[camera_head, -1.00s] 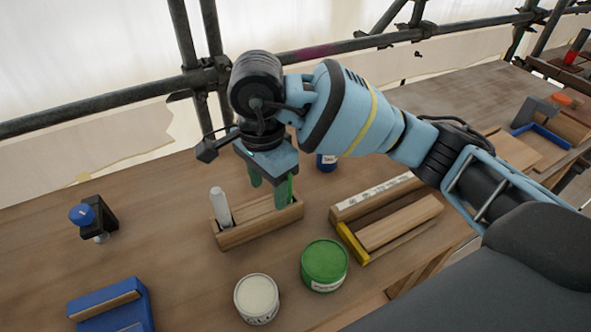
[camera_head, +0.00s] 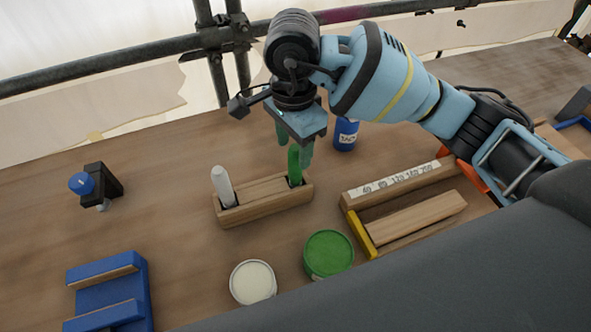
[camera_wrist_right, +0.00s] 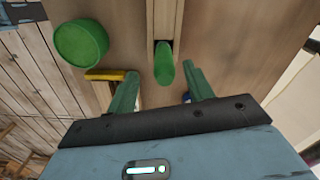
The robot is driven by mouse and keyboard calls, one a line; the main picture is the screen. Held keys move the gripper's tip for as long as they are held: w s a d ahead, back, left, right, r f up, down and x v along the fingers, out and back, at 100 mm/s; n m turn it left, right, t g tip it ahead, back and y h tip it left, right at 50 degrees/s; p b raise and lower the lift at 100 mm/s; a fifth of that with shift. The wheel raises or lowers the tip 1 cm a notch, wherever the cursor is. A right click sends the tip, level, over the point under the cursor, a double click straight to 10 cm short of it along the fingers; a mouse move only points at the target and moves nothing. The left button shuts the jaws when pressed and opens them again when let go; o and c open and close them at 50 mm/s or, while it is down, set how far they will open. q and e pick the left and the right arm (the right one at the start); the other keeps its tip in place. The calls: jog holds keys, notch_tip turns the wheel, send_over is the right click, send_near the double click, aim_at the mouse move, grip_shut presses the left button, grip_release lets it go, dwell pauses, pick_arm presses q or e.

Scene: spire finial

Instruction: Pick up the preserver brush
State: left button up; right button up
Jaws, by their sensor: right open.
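A green brush handle (camera_head: 294,166) stands upright in the right end of a wooden holder (camera_head: 262,206). A white handle (camera_head: 222,186) stands in the holder's left end. I cannot read a label on either; the green one matches the green tin. My right gripper (camera_head: 294,146) is open and empty, above and just behind the green handle. In the right wrist view, the green handle (camera_wrist_right: 165,68) lies between the two green fingers (camera_wrist_right: 162,92), slightly ahead of their tips, with a gap on both sides. The brush's lower part is hidden in the holder. My left gripper is out of view.
A green-lidded tin (camera_head: 328,254) and a white-topped tin (camera_head: 253,283) stand in front of the holder. A blue container (camera_head: 345,134) is behind, close to my right gripper. A blue rack (camera_head: 105,290) lies front left.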

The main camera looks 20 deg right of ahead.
aim_at(295, 161)
jog(key=shift+w+d+f, duration=0.15)
jog(key=shift+f, duration=1.3)
jog(key=shift+w+d+f, duration=0.1)
jog(key=shift+w+f, duration=0.05)
jog(key=shift+f, duration=1.3)
jog(key=shift+c, duration=0.3)
jog(key=c, duration=1)
